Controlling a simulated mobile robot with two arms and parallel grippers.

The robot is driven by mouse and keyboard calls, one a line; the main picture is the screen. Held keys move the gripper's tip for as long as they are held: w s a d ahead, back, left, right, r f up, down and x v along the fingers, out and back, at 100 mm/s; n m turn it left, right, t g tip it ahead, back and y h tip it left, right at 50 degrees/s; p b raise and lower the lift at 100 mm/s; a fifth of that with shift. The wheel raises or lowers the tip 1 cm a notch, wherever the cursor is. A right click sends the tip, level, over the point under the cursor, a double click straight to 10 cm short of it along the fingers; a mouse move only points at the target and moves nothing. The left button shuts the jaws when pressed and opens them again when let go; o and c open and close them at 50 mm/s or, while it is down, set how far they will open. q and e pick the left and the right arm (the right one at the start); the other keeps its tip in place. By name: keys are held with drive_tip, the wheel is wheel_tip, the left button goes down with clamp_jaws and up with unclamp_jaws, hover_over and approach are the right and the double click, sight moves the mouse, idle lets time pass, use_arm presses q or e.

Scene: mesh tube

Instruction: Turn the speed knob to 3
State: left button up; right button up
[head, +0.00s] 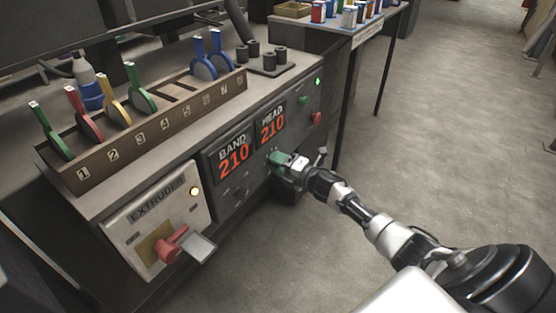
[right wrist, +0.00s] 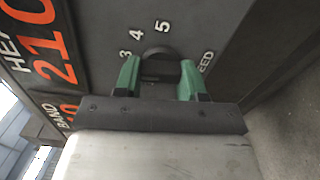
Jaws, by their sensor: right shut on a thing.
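The speed knob (right wrist: 160,54) is a dark round knob on the machine's grey front panel. In the right wrist view it sits between the green fingers of my right gripper (right wrist: 160,78), which is shut on it. The numbers 3, 4 and 5 show around its upper left side, and part of the word SPEED shows at its right. The knob's pointer is hidden or too dark to read. In the head view my right gripper (head: 279,160) is at the panel below the HEAD display, and it hides the knob. My left gripper is not in view.
The BAND (head: 234,160) and HEAD (head: 271,124) displays both read 210. The EXTRUDER panel with a red lever (head: 172,246) is at lower left. A numbered rack (head: 150,131) with coloured levers stands on top. Open floor lies right.

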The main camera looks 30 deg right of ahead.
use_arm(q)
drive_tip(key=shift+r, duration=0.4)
use_arm(e)
drive_tip(key=shift+m, duration=0.6)
use_arm(q)
drive_tip(key=shift+p, duration=0.3)
use_arm(e)
drive_tip(key=o, duration=0.9)
use_arm(q)
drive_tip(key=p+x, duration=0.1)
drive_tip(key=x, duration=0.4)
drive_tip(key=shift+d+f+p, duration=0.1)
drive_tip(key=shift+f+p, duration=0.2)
drive_tip(key=shift+p, duration=0.05)
use_arm(e)
drive_tip(key=v, duration=1)
drive_tip(key=shift+s+d, duration=0.15)
drive_tip(key=shift+s, duration=0.25)
